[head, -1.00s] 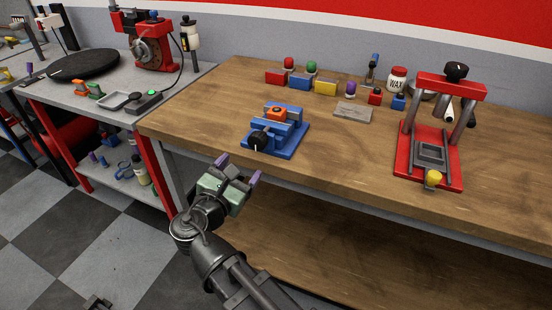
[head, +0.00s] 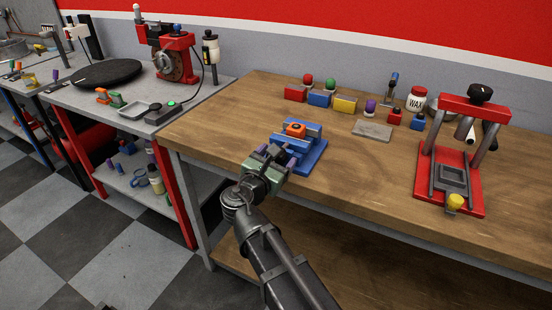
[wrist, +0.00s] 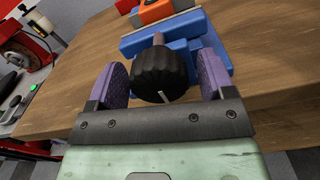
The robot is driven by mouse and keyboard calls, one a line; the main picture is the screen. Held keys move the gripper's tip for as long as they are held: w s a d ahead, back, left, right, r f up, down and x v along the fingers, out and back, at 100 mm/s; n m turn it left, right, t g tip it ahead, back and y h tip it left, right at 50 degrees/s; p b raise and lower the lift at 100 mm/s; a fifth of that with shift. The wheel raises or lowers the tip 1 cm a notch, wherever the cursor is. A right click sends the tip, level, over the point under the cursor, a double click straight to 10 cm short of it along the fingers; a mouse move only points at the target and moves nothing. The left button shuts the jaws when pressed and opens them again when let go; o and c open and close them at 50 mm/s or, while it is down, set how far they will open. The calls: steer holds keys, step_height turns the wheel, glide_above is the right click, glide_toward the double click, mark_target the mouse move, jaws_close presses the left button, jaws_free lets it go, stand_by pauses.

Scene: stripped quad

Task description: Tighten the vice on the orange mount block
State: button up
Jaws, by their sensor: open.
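The blue vice (head: 308,157) stands near the front left edge of the wooden bench. The orange mount block (head: 295,129) sits between its jaws; its lower part also shows at the top of the wrist view (wrist: 154,10). In the wrist view the vice's black ribbed knob (wrist: 160,73) faces me, with a short pale mark on it. My gripper (head: 277,158) is at the front of the vice. Its two purple fingers (wrist: 162,85) are open, one on each side of the knob. I cannot tell whether either finger touches it.
Coloured blocks (head: 320,99), a grey plate (head: 373,131) and a white wax jar (head: 417,98) are behind the vice. A red press (head: 450,178) stands to the right. The bench (head: 375,180) is clear between vice and press.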

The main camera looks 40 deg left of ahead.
steer(key=c, duration=0.9)
steer(key=shift+c, duration=0.2)
steer(key=shift+m, duration=0.5)
steer(key=m, duration=0.2)
steer(key=shift+a+m, duration=0.1)
steer(key=shift+m, duration=0.3)
steer(key=m, duration=0.4)
steer(key=shift+m, duration=0.3)
steer(key=m, duration=0.4)
steer(key=shift+a+r, duration=0.1)
steer(key=shift+r, duration=0.05)
steer(key=shift+m, duration=2.4)
